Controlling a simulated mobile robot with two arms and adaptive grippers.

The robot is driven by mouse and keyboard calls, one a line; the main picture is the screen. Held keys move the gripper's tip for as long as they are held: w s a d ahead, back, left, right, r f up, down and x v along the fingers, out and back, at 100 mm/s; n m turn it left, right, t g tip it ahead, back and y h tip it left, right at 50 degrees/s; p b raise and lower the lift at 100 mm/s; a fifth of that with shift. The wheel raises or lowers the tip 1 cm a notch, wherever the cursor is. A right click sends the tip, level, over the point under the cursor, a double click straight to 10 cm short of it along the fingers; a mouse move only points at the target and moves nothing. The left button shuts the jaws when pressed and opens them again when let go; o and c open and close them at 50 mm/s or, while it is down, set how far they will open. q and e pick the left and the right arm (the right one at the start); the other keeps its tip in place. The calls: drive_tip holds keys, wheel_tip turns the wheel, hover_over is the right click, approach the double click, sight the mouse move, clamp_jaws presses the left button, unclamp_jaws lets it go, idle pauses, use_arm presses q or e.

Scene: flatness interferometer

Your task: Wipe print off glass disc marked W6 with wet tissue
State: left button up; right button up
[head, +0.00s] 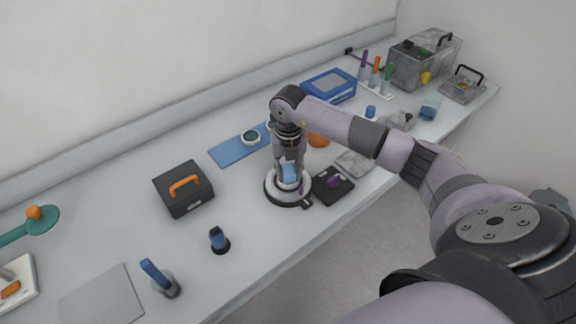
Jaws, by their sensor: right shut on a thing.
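My right gripper (289,172) points straight down over a round stand with a white top and dark base (270,196) in the middle of the bench. It is shut on a light blue piece, which looks like the wet tissue (290,174), low over the stand's top. The gripper and tissue hide most of that top, so I cannot tell whether they touch a disc there. A round glass disc in a pale ring (251,138) lies on a blue mat (228,152) behind. No W6 mark is readable, and no print can be made out. My left gripper is out of view.
A dark box with an orange handle (186,187) stands left of the stand. A black case with a purple item (332,184) sits close on its right. A blue box (328,86) and tube rack (375,88) stand behind.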

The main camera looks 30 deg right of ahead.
drive_tip(key=shift+s+a+f, duration=0.1)
drive_tip(key=shift+s+a, duration=0.1)
drive_tip(key=shift+s, duration=0.4)
drive_tip(key=shift+w+d+b, duration=0.25)
drive_tip(key=shift+w+b, duration=0.05)
drive_tip(key=shift+w, duration=0.5)
drive_tip(key=shift+w, duration=0.1)
drive_tip(key=shift+w+d+b, duration=0.3)
drive_tip(key=shift+w+b, duration=0.1)
drive_tip(key=shift+w, duration=0.1)
drive_tip(key=shift+s+a, duration=0.1)
drive_tip(key=shift+s, duration=0.1)
drive_tip(key=shift+s+a+p, duration=0.25)
drive_tip(key=shift+s+p, duration=0.25)
drive_tip(key=shift+s, duration=0.15)
drive_tip(key=shift+s, duration=0.1)
drive_tip(key=shift+s+a, duration=0.25)
drive_tip(key=shift+s, duration=0.15)
